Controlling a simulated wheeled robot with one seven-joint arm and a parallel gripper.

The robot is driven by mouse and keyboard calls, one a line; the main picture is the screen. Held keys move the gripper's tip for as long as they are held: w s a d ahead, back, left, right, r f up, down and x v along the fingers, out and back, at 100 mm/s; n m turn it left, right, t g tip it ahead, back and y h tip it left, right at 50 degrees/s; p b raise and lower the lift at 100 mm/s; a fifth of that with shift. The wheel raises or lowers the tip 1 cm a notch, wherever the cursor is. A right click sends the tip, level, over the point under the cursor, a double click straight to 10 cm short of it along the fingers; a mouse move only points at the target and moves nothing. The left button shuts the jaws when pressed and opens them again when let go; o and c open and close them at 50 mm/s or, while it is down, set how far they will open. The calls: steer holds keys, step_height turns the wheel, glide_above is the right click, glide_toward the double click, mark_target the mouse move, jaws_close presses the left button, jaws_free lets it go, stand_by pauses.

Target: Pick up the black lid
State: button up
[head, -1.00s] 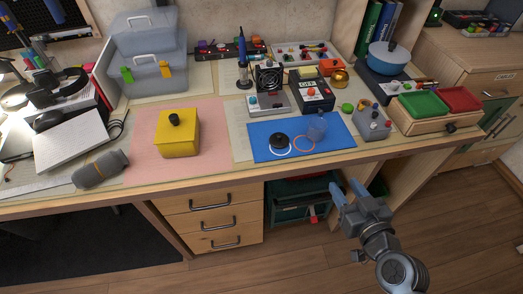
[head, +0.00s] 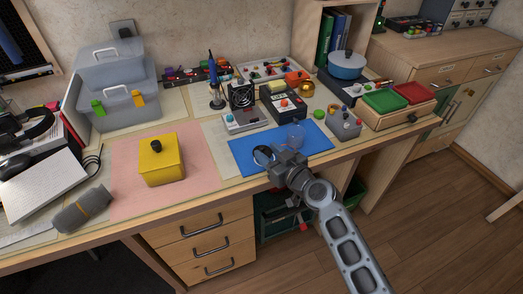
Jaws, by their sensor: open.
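The black lid (head: 262,153) is on the blue mat (head: 318,140) near the front edge of the desk, mostly covered by my gripper. My gripper (head: 268,158) is open and reaches over the mat from the front right, at the lid. The picture does not show clearly whether its fingers touch the lid. A clear round glass jar (head: 296,134) stands on the mat behind and right of the gripper. The white ring around the lid is largely hidden, and the orange ring is hidden behind my gripper.
A yellow box (head: 162,163) with a black knob stands on the pink mat (head: 127,188) to the left. A grey control box (head: 344,122) stands right of the blue mat. Electronic boxes (head: 283,103) stand behind it. The pink mat's right side is clear.

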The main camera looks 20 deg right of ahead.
steer(key=shift+w+a+f, duration=0.1)
steer(key=shift+w+f, duration=0.05)
steer(key=shift+w, duration=0.55)
steer(key=shift+c, duration=0.2)
jaws_close()
